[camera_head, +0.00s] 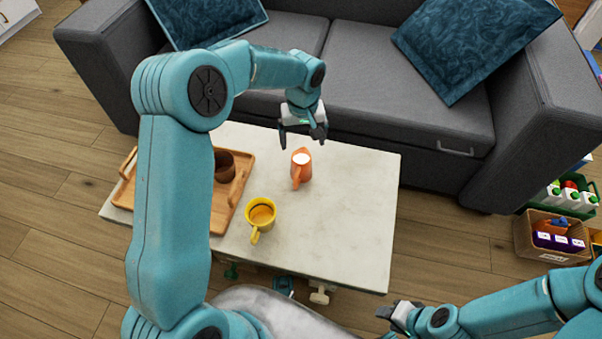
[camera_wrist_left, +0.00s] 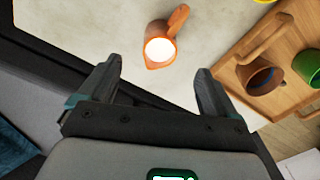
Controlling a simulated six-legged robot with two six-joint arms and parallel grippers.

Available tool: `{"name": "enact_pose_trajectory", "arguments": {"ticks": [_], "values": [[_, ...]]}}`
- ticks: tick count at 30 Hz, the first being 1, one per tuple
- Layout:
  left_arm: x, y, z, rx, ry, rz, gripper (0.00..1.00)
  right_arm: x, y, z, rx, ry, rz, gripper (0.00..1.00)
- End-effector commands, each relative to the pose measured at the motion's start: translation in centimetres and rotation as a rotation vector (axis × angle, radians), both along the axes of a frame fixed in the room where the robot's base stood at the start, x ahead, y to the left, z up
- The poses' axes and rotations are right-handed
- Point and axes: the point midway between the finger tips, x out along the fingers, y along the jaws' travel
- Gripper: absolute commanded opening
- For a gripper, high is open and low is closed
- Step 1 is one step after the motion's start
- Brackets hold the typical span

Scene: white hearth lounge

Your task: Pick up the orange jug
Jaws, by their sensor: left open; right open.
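The orange jug (camera_head: 301,172) stands upright on the white marble-look table (camera_head: 350,215), with a pale inside and its handle toward the front. In the left wrist view the jug (camera_wrist_left: 160,49) is beyond and between my fingertips, not touching them. My left gripper (camera_head: 303,138) is open and empty, above the table's back edge and behind the jug. Its two fingers (camera_wrist_left: 157,75) are spread apart in the wrist view. My right gripper (camera_head: 388,312) is at the lower right, off the table's front edge, and is open and away from the jug.
A yellow mug (camera_head: 261,213) stands in front and left of the jug. A wooden tray (camera_head: 233,197) with a brown cup (camera_head: 223,167) lies at the left, partly hidden by my left arm. A grey sofa (camera_head: 400,95) is behind the table. The table's right side is clear.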

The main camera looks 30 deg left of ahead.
Motion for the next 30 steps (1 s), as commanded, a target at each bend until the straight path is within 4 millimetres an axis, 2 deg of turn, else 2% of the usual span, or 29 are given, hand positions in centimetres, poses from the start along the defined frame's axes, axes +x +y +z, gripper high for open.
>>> {"name": "enact_pose_trajectory", "arguments": {"ticks": [1, 6, 14, 21, 24, 29, 30], "values": [[-0.2, 0.0, -1.8, -0.001, 0.006, -0.001, 0.91, 0.0, 0.0, -0.8, 0.000, 0.000, 0.000, 0.43], [-0.5, 0.1, -4.9, -0.002, 0.004, -0.001, 0.91, 0.0, 0.0, -1.6, 0.000, 0.000, 0.000, 0.43], [-0.4, 0.1, -6.7, -0.001, 0.002, 0.000, 0.91, 0.0, 0.0, -2.1, 0.000, 0.000, 0.000, 0.43], [-0.2, 0.0, -10.5, -0.002, 0.003, 0.001, 0.91, 0.0, 0.0, -3.8, 0.000, 0.000, -0.002, 0.43], [-0.1, 0.0, -11.2, -0.002, 0.001, 0.001, 0.91, 0.1, -0.1, -3.9, 0.000, -0.002, -0.004, 0.43], [0.0, 0.0, -11.1, -0.001, 0.000, 0.001, 0.91, 0.1, -0.1, -3.8, 0.000, -0.002, -0.004, 0.43], [0.0, 0.0, -11.1, -0.001, 0.000, 0.001, 0.88, 0.1, -0.1, -3.8, 0.000, -0.002, -0.004, 0.43]]}}
